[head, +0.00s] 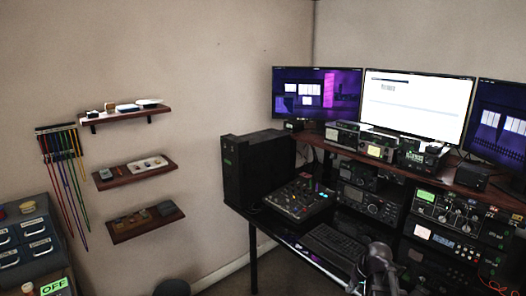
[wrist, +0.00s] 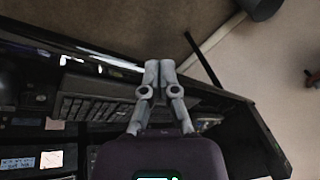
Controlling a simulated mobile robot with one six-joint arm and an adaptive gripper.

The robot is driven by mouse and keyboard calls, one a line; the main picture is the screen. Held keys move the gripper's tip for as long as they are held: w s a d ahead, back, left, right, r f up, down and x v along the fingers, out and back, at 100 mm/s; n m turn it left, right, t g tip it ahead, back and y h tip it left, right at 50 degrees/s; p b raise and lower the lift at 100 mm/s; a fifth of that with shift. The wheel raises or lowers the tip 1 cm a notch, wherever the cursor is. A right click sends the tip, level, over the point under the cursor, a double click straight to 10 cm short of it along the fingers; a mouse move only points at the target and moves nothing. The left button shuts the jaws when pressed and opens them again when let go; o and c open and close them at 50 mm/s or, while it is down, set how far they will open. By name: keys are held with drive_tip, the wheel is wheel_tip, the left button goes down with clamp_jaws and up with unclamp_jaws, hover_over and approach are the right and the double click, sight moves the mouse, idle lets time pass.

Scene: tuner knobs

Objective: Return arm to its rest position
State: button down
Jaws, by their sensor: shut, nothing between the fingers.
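My gripper (wrist: 160,66) shows in the wrist view with its two grey fingers together and nothing between them. It is over the front part of the black desk, beside the keyboard (wrist: 98,108). In the head view my arm shows at the bottom edge, in front of the desk and just right of the keyboard (head: 334,243). The fingertips are hard to make out there. The radio with a green display (head: 426,195) and several knobs stands on the desk at the right, clear of my gripper.
A mixer (head: 298,200) and a black computer tower (head: 258,168) stand left of the keyboard. Three monitors stand along the back. A red cable (head: 494,287) hangs at lower right. Wall shelves (head: 138,172) are at the left. The floor left of the desk looks mostly clear.

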drive_tip(key=s+a+r+n+g+h+p, duration=0.1)
drive_tip(key=s+a+r+g+h+p, duration=0.1)
drive_tip(key=s+a, duration=0.8)
drive_tip(key=shift+s+a+r+n+g+h+p, duration=0.15)
drive_tip(key=shift+a+r+n+g+h+p, duration=0.2)
drive_tip(key=shift+a+r+p, duration=0.55)
drive_tip(key=shift+f, duration=0.15)
drive_tip(key=shift+d, duration=0.25)
